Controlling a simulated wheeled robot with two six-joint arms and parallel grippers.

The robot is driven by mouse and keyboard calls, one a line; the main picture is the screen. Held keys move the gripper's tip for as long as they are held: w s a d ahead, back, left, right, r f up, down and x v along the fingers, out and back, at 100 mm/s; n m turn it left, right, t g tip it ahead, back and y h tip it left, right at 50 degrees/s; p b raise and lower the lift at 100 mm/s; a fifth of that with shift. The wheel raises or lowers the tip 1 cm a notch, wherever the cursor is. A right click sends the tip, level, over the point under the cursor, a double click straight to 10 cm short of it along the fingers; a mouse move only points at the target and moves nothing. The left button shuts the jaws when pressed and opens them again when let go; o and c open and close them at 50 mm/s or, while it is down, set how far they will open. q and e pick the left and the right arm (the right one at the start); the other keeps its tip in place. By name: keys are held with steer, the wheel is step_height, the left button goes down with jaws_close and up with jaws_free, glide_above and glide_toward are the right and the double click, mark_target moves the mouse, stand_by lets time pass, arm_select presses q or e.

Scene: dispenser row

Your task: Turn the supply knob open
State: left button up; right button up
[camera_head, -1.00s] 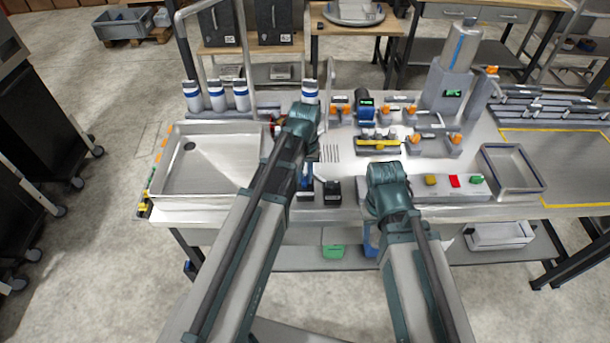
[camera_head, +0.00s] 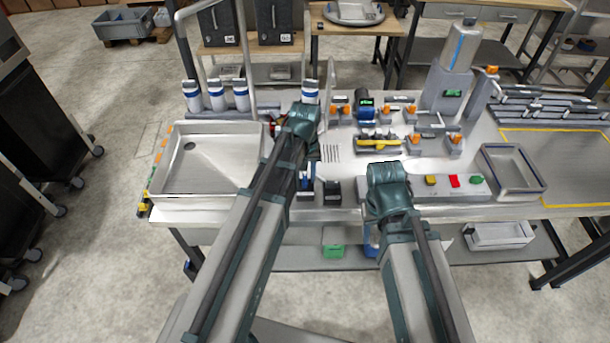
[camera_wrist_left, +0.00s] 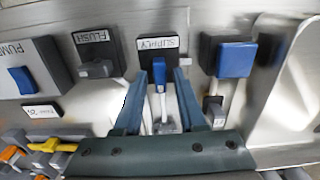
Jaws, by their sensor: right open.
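The supply knob (camera_wrist_left: 160,72) is a small blue lever on a dark block labelled SUPPLY, upside down in the left wrist view. My left gripper (camera_wrist_left: 161,84) has its two fingers on either side of the blue lever, with gaps visible between them and it. In the head view my left gripper (camera_head: 303,118) is over the bench beside the sink, and its arm hides the fingertips and the knob. My right gripper (camera_head: 388,188) is over the front of the bench, near the button panel; its fingers are hidden from view.
In the left wrist view, the flush knob (camera_wrist_left: 96,68) and a pump switch (camera_wrist_left: 21,80) are left of the supply knob, and a blue square block (camera_wrist_left: 236,59) is to its right. In the head view, the sink (camera_head: 170,188) is at left and a metal tray (camera_head: 515,187) at right.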

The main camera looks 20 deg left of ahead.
mark_target(305, 179)
arm_select(q)
steer(key=shift+o, duration=0.2)
steer(key=shift+r, duration=0.1)
step_height(305, 179, up, 14)
steer(key=p, duration=1.4)
steer(key=shift+f, duration=0.25)
steer(key=s+d+f+m+y+b, duration=0.1)
steer(key=s+d+f+m+b, duration=0.6)
steer(key=s+d+f+b, duration=0.3)
steer(key=s+f+b, duration=0.1)
steer(key=s+b, duration=0.1)
steer(key=s, duration=0.2)
steer(key=shift+d+f, duration=0.2)
steer(key=shift+f, duration=0.15)
steer(key=shift+s, duration=0.1)
